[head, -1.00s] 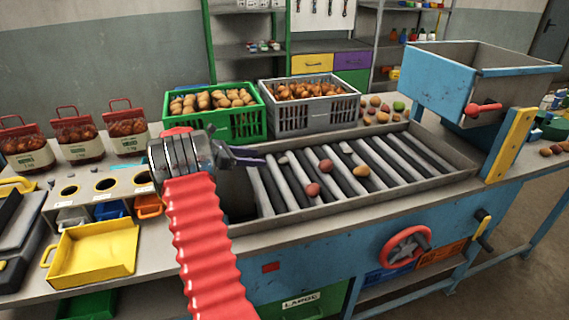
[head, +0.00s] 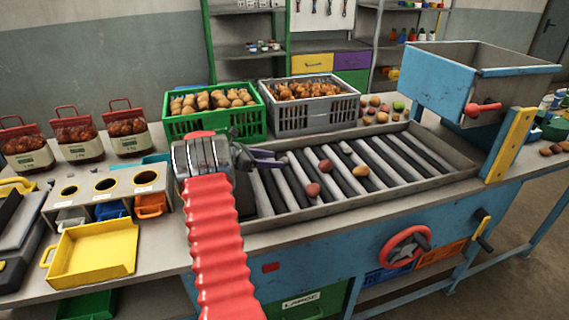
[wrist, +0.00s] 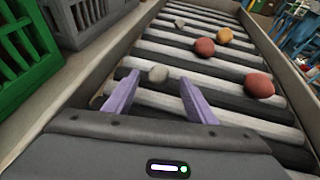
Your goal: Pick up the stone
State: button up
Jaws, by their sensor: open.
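A small grey stone (wrist: 158,73) lies on the rollers in the wrist view, just ahead of my fingertips and in line with the gap between them. A second pale, stone-like lump (wrist: 179,22) lies farther along; it also shows in the head view (head: 346,147). My gripper (head: 272,159) is over the left end of the roller bed with its purple fingers pointing right. In the wrist view my gripper (wrist: 158,95) is open with nothing between the fingers. In the head view the near stone is hard to make out beside the fingertips.
Red potatoes (wrist: 259,85) and an orange one (wrist: 224,35) lie on the rollers (head: 400,165). The bed has a raised metal rim. A green crate (head: 215,122) and a grey crate (head: 310,115) stand behind; a blue hopper (head: 436,82) stands at the right.

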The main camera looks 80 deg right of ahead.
aim_at(282, 160)
jog(key=shift+x, duration=1.95)
jog(key=shift+c, duration=0.4)
jog(key=c, duration=1.1)
